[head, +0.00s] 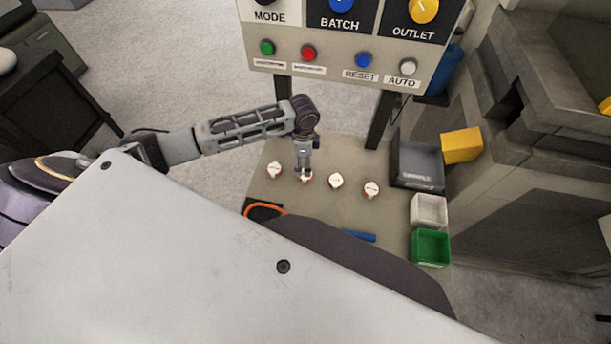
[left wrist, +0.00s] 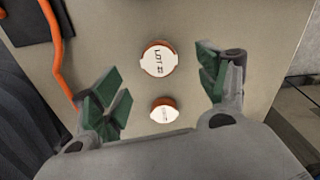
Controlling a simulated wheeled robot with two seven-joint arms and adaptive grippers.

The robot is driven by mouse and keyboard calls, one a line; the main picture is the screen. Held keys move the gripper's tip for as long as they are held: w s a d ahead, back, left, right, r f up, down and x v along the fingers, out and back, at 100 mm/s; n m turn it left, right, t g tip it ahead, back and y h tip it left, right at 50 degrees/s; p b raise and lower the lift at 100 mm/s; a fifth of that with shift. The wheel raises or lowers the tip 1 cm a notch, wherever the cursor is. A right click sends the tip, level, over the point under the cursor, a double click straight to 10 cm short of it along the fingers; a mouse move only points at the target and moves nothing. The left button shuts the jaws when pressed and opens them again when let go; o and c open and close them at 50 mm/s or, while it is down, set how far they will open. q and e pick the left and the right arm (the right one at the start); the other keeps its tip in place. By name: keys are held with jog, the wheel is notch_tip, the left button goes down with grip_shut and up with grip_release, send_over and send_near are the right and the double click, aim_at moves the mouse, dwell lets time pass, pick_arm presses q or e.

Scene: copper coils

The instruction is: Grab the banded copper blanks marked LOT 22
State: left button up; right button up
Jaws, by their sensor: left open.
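Several round copper blanks with white tops stand in a row on the bench. In the head view they are a leftmost blank (head: 274,170), a second blank (head: 306,178), a third blank (head: 336,181) and a rightmost blank (head: 371,189). My left gripper (head: 304,172) points down over the second blank and partly hides it. In the left wrist view my left gripper (left wrist: 160,90) is open and empty. One blank (left wrist: 158,60) lies ahead of the fingers, its label starting "LOT", the number unclear. A smaller-looking blank (left wrist: 163,110) shows between the fingers, its label unreadable. My right gripper is not in view.
A control panel (head: 345,58) stands behind the bench (head: 330,150). A grey tray (head: 418,165), a white bin (head: 429,210) and a green bin (head: 430,247) line the right side. An orange cable (head: 264,206) and a blue object (head: 358,236) lie at the front.

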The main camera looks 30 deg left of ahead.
pick_arm(q)
jog(key=shift+f, duration=0.95)
jog(key=shift+s+d+f, duration=0.1)
jog(key=shift+d+f, duration=0.1)
jog(key=shift+f, duration=0.75)
jog(key=shift+d+f, duration=0.15)
jog(key=shift+f, duration=1.5)
jog(key=c, duration=1.2)
jog(key=shift+r, duration=0.1)
